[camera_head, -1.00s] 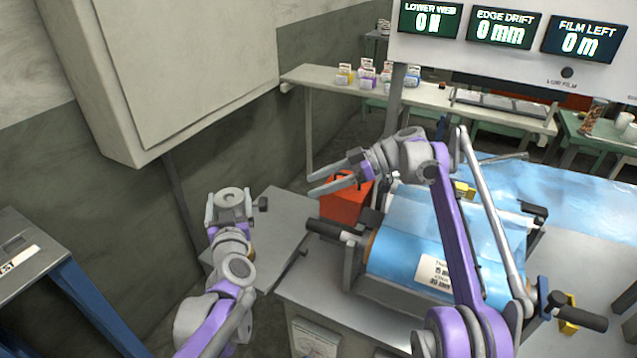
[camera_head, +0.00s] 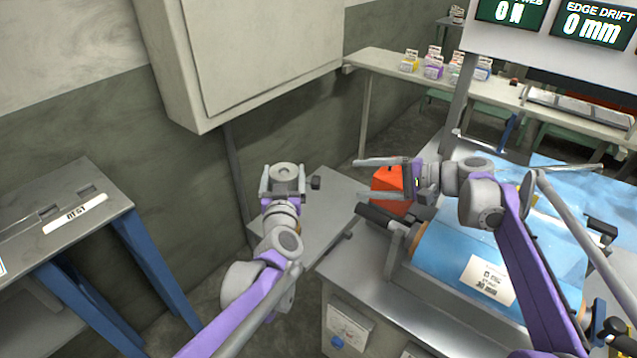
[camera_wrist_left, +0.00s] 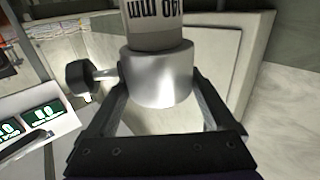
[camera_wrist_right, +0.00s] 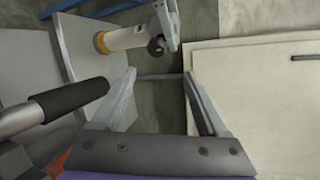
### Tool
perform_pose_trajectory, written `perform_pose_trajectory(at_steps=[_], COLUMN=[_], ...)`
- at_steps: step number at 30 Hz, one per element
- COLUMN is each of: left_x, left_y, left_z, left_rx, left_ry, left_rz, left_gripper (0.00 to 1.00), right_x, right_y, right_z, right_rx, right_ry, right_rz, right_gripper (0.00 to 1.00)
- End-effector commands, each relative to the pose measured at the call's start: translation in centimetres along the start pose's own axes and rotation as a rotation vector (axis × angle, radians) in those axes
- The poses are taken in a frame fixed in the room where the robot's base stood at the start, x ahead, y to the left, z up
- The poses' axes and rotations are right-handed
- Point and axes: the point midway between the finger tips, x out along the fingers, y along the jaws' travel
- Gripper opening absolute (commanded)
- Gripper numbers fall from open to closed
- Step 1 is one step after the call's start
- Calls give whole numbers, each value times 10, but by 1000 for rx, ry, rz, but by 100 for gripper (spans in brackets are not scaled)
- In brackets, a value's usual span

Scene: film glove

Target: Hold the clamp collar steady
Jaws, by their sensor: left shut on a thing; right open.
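The clamp collar is a smooth silver ring (camera_wrist_left: 160,78) with a black knob (camera_wrist_left: 78,77) on its side. A pale cylinder marked "40 mm" (camera_wrist_left: 152,15) adjoins it in the left wrist view. My left gripper (camera_head: 284,183) is shut on the collar, a finger on each side. In the head view the collar (camera_head: 285,170) shows above the grey side table, its knob (camera_head: 315,183) to the right. My right gripper (camera_head: 372,176) is open and empty near the red box. In the right wrist view its spread fingers (camera_wrist_right: 158,76) point towards the knob (camera_wrist_right: 157,46), apart from it.
The blue film roll (camera_head: 450,255) lies on the metal bench, its black-gripped shaft end (camera_head: 380,215) close below my right gripper. The red box (camera_head: 388,188) stands behind it. A pale wall cabinet (camera_head: 250,50) hangs behind the collar. A blue-legged table (camera_head: 75,215) stands left.

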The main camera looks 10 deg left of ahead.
Motion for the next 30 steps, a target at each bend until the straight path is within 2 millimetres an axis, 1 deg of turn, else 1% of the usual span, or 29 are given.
perform_pose_trajectory(at_steps=[1, 3, 6, 10, 14, 17, 24, 30], left_x=[0, 0, 0, 0, 0, 0, 0, 0], left_y=[0, 0, 0, 0, 0, 0, 0, 0], left_z=[0, 0, 0, 0, 0, 0, 0, 0], left_rx=[-1, -1, -1, -1, -1, -1, -1, -1], left_ry=[-1, -1, -1, -1, -1, -1, -1, -1], left_rz=[1, 1, 1, 1, 1, 1, 1, 1], left_gripper=[0, 0, 0, 0, 0, 0, 0, 0], right_x=[0, 0, 0, 1, 8, 22, 71, 104], right_y=[3, 6, 10, 12, 12, 12, 10, 8], right_z=[4, 8, 11, 14, 14, 14, 12, 10], right_rx=[86, 202, 329, 423, 451, 450, 449, 448], right_ry=[10, 21, 33, 39, 40, 38, 38, 39], right_rz=[-9, -22, -37, -49, -52, -51, -51, -51], right_gripper=[76, 76, 76, 76, 76, 76, 76, 76])
